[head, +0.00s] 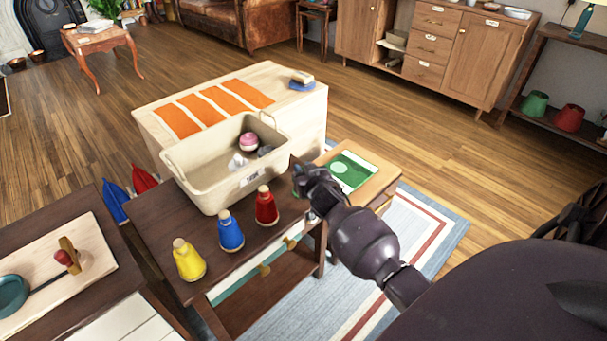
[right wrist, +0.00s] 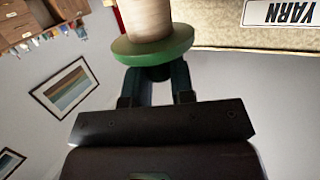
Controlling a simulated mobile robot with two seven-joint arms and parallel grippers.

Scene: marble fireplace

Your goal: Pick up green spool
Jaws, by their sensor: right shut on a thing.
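My right gripper (head: 303,178) is at the right end of the dark wooden table, beside the yarn bin. In the right wrist view, its fingers (right wrist: 157,88) are shut on the green spool (right wrist: 152,48), which shows a green disc and a pale wooden part. In the head view the gripper hides most of that spool. A red spool (head: 267,208), a blue spool (head: 230,234) and a yellow spool (head: 189,264) stand upright in a row along the table's front. I cannot tell whether the green spool touches the table. My left gripper is not in view.
The cream yarn bin (head: 205,188) holds a pink ball and other items, close to my right gripper; its label shows in the right wrist view (right wrist: 283,12). A pale chest (head: 310,118) stands behind. A green-and-white picture (head: 350,172) lies on a small stand to the right.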

